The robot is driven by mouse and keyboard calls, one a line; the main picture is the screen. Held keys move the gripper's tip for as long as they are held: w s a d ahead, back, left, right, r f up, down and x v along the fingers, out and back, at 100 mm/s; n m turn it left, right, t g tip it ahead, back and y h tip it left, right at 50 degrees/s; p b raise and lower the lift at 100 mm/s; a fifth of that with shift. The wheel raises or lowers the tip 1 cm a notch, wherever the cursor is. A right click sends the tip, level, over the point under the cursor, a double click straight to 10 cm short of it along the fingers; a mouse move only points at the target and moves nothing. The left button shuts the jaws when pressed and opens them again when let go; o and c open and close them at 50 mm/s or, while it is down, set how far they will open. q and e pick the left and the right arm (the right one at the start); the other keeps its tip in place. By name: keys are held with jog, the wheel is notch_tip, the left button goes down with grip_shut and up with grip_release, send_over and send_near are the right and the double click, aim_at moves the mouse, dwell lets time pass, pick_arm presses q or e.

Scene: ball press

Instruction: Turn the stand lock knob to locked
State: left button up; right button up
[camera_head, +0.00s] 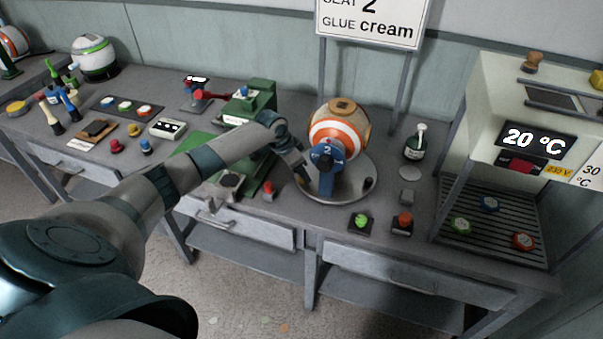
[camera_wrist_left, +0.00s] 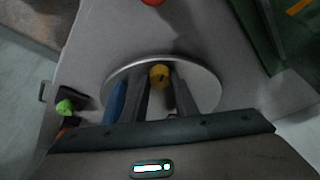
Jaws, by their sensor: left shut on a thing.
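The stand has a round metal plate (camera_head: 352,184) and a blue support (camera_head: 327,172). A ball with orange and white bands (camera_head: 340,124) sits in it. In the left wrist view, a small yellow knob (camera_wrist_left: 159,76) with a dark mark lies over the plate (camera_wrist_left: 207,82), next to the blue support (camera_wrist_left: 115,101). My left gripper (camera_head: 303,180) reaches in at the plate's left side. In the wrist view its fingers (camera_wrist_left: 161,88) are shut on the yellow knob, one on each side. The knob is hidden in the head view. My right gripper is not in view.
A green press (camera_head: 262,97) stands behind my left forearm. A red button (camera_head: 268,188) is left of the plate; green (camera_head: 361,220) and red (camera_head: 403,221) buttons are in front.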

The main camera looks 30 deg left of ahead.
pick_arm(q)
jog(key=m+b, duration=0.1)
jog(key=m+h+b, duration=0.1)
jog(key=m+b, duration=0.1)
jog(key=shift+w+a+f+m+g, duration=0.1)
jog(key=shift+w+m+g, duration=0.05)
jog(key=shift+m+g, duration=0.15)
jog(key=shift+m+g+h+b, duration=0.3)
jog(key=shift+m+h+b, duration=0.1)
jog(key=shift+m+b, duration=0.4)
jog(key=o, duration=1.1)
jog(key=shift+c, duration=0.2)
jog(key=shift+a+r, duration=0.1)
jog(key=shift+r, duration=0.1)
